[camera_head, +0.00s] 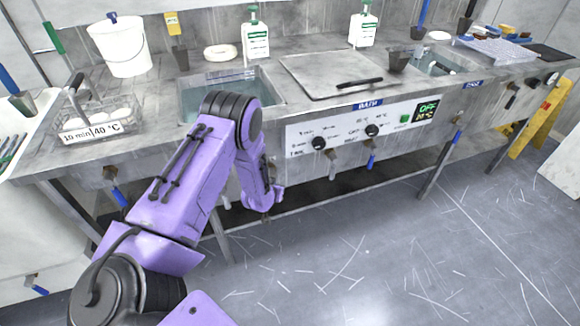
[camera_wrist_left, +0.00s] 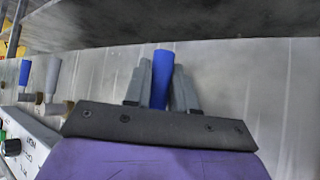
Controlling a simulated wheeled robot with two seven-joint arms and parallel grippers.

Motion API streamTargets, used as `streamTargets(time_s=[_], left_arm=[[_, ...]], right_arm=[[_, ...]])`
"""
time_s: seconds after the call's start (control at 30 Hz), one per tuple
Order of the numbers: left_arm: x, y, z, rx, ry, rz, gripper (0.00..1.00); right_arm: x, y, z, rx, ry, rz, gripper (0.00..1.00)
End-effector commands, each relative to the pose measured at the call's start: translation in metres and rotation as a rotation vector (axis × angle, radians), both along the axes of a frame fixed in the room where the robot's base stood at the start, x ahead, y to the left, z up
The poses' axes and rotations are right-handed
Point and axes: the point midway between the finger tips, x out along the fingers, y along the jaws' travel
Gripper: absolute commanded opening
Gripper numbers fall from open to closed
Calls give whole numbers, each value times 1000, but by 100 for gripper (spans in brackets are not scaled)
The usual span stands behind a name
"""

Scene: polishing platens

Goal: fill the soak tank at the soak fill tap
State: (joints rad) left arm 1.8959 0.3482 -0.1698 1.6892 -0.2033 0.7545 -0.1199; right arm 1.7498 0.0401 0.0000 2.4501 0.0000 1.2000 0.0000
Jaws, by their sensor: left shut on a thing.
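An open sunken basin (camera_head: 188,101) in the steel counter holds bluish water; I take it to be the soak tank, though no label on it shows. My left gripper (camera_wrist_left: 162,76) is shut on a blue tap handle (camera_wrist_left: 163,58), with one grey finger on each side of it. In the head view my purple left arm reaches down in front of the counter, below the basin. It hides the gripper's fingers, the held handle and part of the basin's front there. My right gripper is in neither view.
Right of my arm is a control panel (camera_head: 300,133) with knobs and a display. Below it hang a grey tap handle (camera_head: 332,170) and a blue one (camera_head: 371,161). A wire basket (camera_head: 72,112) and a white bucket (camera_head: 122,58) stand at left. The floor in front is clear.

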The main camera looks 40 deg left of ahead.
Motion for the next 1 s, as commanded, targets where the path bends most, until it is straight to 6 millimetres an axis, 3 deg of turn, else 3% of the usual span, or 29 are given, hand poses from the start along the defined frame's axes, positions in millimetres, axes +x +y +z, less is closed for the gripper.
streamTargets(time_s=[0.5, 0.53, 0.87, 1.0], left_arm=[[-8, 7, -2, 9, 20, 12, 0], [-8, 7, -2, 9, 20, 12, 31], [-6, 5, -1, 9, 16, 9, 31], [-14, 0, 10, 9, 16, 9, 31]], right_arm=[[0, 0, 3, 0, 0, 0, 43], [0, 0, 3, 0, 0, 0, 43], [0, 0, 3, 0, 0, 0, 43], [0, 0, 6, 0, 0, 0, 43]])
